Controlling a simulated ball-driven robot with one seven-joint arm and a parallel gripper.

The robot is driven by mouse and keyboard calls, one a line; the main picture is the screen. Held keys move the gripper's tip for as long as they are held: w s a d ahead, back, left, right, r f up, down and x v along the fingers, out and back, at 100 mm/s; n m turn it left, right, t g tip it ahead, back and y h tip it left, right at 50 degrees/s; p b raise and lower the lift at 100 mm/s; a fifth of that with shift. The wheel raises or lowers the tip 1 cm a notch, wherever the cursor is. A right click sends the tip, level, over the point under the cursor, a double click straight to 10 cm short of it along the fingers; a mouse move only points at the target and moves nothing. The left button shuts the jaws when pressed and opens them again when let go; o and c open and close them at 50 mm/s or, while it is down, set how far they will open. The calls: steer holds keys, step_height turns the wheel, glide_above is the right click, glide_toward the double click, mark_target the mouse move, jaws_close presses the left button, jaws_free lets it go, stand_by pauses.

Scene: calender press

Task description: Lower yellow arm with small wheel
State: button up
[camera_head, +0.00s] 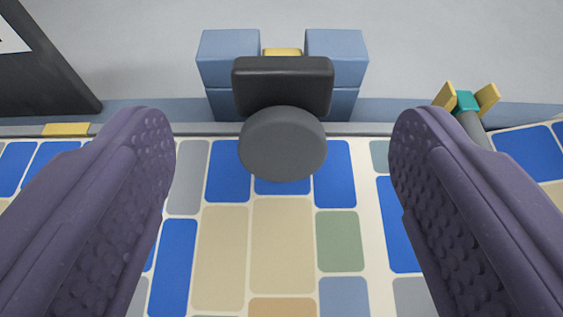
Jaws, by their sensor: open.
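My gripper (282,128) is open. Its two purple padded fingers stand wide apart at the left and right, with nothing between their pads that they touch. Between the fingertips in the picture is a dark grey round wheel or knob (282,145), just below a black block (282,84). A small piece of yellow (282,51) shows behind the top of the black block, between two blue blocks; it may be part of the yellow arm, most of which is hidden. I cannot tell how far the fingertips are from the wheel in depth.
Stacked blue blocks (229,58) flank the black block. At the right, a teal piece with yellow sides (466,101) sits on a grey rod close to the right finger. A dark panel (38,68) stands upper left. Below lies a patterned sheet (283,245) of coloured rectangles.

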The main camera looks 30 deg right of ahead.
steer(key=shift+v, duration=1.2)
steer(key=shift+d, duration=0.1)
steer(key=c, duration=1)
steer(key=r+p, duration=0.1)
steer(key=p, duration=0.1)
steer(key=w+d+r+g+p, duration=0.1)
steer(key=p, duration=0.1)
steer(key=shift+w+d+r, duration=0.1)
steer(key=shift+w, duration=0.15)
jaws_close()
steer(key=w+d+r+g+y+p, duration=0.1)
steer(key=w+r+g+y+p, duration=0.35)
steer(key=p, duration=0.75)
steer(key=w+d+r+g+y+p, duration=0.15)
steer(key=r+g+p, duration=0.45)
steer(key=p, duration=0.7)
steer(key=t, duration=0.1)
glide_above(287, 57)
steer(key=shift+h, duration=0.4)
steer(key=f, duration=1)
steer(key=shift+s+a+f, duration=0.1)
steer(key=shift+s+f, duration=0.1)
steer(key=shift+f, duration=0.2)
steer(key=shift+s+f, duration=0.15)
steer(key=shift+f, duration=0.5)
